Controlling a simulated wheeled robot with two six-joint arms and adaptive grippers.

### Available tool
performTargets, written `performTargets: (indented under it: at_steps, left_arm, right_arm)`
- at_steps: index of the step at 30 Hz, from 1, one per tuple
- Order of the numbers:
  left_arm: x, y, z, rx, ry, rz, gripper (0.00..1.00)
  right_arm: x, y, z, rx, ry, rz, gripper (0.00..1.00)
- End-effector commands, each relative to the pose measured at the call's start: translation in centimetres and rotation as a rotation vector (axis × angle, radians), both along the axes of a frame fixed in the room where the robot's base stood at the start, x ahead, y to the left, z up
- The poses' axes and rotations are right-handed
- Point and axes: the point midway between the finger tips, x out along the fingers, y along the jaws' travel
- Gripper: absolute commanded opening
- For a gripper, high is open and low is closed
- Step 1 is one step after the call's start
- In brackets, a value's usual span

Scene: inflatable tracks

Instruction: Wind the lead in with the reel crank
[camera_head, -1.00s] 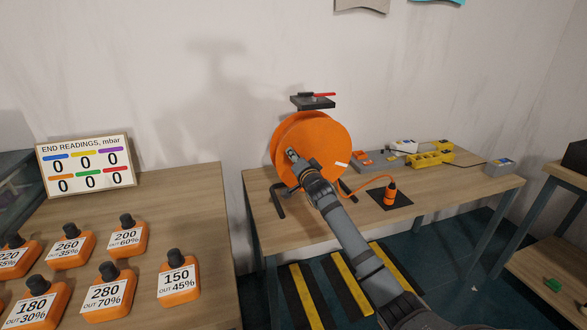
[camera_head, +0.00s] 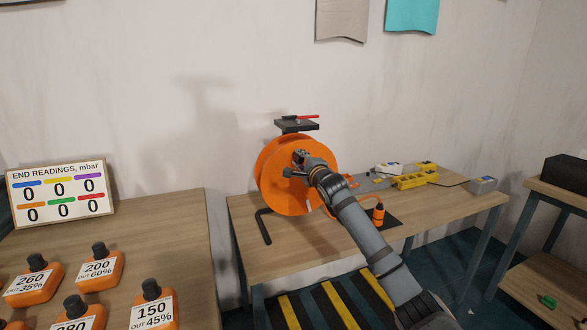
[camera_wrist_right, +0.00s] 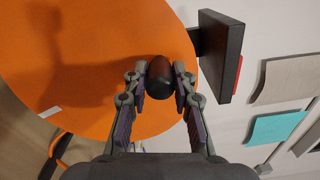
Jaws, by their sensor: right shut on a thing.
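The orange reel (camera_head: 278,192) stands on a black frame on the far bench. The dark crank knob (camera_wrist_right: 159,74) projects from its face. My right gripper (camera_head: 299,160) is shut on this knob, with a finger on either side of it in the wrist view (camera_wrist_right: 160,80). The knob is at the upper part of the face. The orange plug (camera_head: 378,214) of the lead stands on a black mat (camera_head: 393,222). Only a short piece of the lead (camera_head: 327,209) shows beside my arm, which hides the rest. My left gripper is out of view.
A black shelf with a red-handled tool (camera_head: 297,123) is just above the reel. Labelled orange units (camera_head: 101,270) and a readings board (camera_head: 62,194) are on the left bench.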

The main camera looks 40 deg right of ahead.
Motion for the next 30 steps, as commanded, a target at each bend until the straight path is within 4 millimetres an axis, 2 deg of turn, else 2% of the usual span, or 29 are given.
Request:
performTargets:
  at_steps: [3,12,28,29,30]
  left_arm:
    - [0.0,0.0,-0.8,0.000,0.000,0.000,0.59]
    - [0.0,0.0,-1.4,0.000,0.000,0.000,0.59]
    - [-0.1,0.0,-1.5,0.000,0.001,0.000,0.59]
    - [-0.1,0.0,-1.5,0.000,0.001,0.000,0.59]
    - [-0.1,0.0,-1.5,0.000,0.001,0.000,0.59]
  right_arm:
    - [-0.2,-0.7,0.0,0.061,-0.015,-0.002,0.00]
    - [-0.4,-1.7,0.2,0.155,-0.038,-0.001,0.00]
    - [-0.4,-1.8,0.3,0.175,-0.041,-0.001,0.00]
    - [-0.4,-1.8,0.3,0.175,-0.041,-0.001,0.30]
    - [-0.4,-1.8,0.3,0.175,-0.041,-0.001,0.35]
